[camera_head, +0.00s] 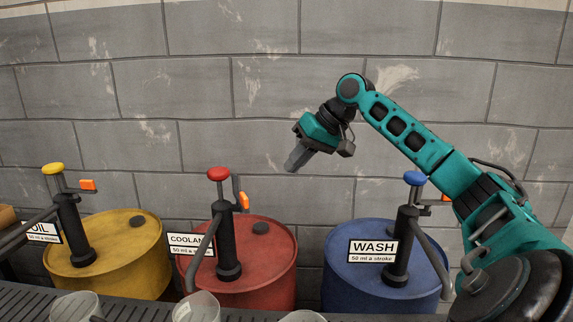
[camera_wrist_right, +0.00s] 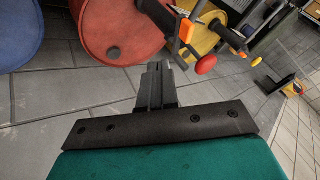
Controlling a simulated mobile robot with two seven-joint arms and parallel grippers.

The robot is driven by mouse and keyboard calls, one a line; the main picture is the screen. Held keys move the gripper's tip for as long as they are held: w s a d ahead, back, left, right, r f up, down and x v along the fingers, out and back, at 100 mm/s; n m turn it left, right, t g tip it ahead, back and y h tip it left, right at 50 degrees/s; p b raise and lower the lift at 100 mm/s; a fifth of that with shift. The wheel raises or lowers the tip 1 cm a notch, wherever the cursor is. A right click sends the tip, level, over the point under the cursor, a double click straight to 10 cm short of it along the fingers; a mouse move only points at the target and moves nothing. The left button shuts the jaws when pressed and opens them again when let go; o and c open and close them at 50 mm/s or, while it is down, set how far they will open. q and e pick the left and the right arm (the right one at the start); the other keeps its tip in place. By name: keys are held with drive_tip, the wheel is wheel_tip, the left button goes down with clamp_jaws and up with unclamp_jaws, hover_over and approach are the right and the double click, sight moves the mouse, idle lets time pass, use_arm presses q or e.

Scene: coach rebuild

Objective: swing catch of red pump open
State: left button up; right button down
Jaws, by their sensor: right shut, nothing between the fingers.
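The red pump has a red knob (camera_head: 218,174) on a black upright body (camera_head: 228,250) on the red drum (camera_head: 276,268), labelled COOLANT. Its orange-tipped catch (camera_head: 244,201) stands just right of the pump's rod, its tab looking narrow and steeply tilted. My right gripper (camera_head: 291,168) is shut and empty, in the air up and right of the catch, apart from it. The right wrist view shows the shut fingers (camera_wrist_right: 158,72), the orange catch (camera_wrist_right: 187,31) and the red knob (camera_wrist_right: 206,64) beyond them. My left gripper is not in view.
A yellow-knobbed pump on a yellow drum (camera_head: 150,262) stands left, a blue-knobbed pump on a blue drum (camera_head: 345,283) right. Their orange tabs (camera_head: 88,185) (camera_head: 445,198) stick out to the right. A slatted shelf (camera_head: 140,308) with clear cups lies in front; a block wall (camera_head: 240,90) stands behind.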

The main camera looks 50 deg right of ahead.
sight(240, 193)
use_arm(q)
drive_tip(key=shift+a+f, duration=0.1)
use_arm(e)
drive_tip(key=w+a+f, duration=0.5)
drive_tip(key=w+f, duration=0.1)
drive_tip(key=shift+a+f, duration=0.15)
drive_tip(key=shift+a, duration=0.25)
